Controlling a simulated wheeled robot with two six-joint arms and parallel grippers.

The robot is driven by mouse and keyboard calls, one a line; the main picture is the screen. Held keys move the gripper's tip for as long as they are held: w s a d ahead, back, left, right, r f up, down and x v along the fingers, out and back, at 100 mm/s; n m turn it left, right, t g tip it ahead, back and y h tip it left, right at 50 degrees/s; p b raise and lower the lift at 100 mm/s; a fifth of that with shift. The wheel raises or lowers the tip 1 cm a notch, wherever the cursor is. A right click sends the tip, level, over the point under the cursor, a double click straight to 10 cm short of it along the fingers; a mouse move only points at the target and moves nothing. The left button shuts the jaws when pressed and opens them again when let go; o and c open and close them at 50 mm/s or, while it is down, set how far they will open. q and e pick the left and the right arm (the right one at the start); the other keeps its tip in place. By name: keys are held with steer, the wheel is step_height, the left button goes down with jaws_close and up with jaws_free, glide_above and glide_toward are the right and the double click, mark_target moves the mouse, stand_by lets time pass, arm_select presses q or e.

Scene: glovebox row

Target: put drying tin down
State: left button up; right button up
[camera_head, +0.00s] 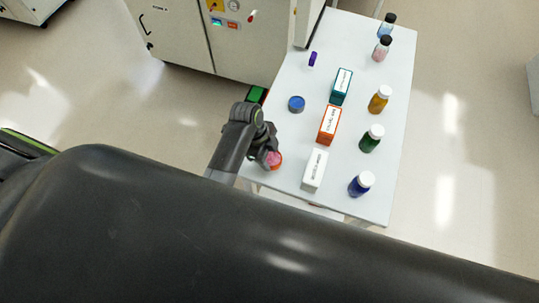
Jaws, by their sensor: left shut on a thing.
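A small round tin with a pink top and orange side (274,160), which looks like the drying tin, is at the near left edge of the white table (298,135). My left gripper (270,156) is shut on it, reaching in from the left. The fingers and wrist hide part of the tin. I cannot tell whether its underside touches the table. My right gripper is not in view.
A blue round tin (296,104) stands beyond the gripper. White (315,170), orange (329,125) and teal (341,87) boxes line the middle. Several bottles, including a blue one (361,184), line the right side. A purple item (313,59) lies farther back.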

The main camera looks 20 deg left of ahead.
arm_select(q)
steer(key=shift+f, duration=0.95)
steer(key=shift+f, duration=0.15)
steer(key=o, duration=1)
steer(key=shift+b+v, duration=1.1)
steer(key=shift+v, duration=5.05)
